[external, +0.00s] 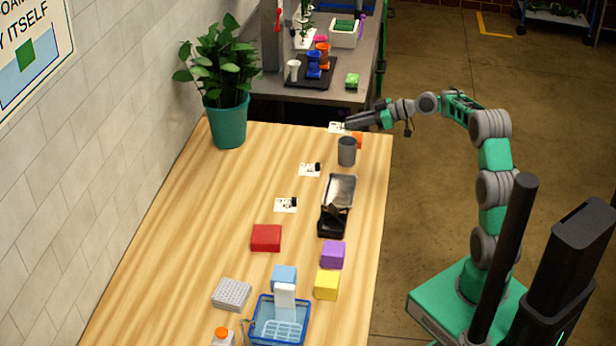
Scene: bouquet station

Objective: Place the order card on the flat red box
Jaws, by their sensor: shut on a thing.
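The flat red box (266,238) lies on the wooden table, left of the middle, with its top bare. My gripper (347,126) is at the far end of the table, reaching in from the right. It is shut at the right edge of a white card with dark marks (337,127), which looks like the order card. The fingertips hide part of that edge, and I cannot tell whether the card is clear of the table. Two similar white cards lie nearer, one in the middle (308,170) and one closer to the red box (284,204).
A grey cup (347,152) and an orange item (357,140) are just below my gripper. A metal tray (340,190), purple block (333,254), yellow block (327,285) and blue basket (257,325) stand nearer. A potted plant (228,125) is at the far left. The table's left side is clear.

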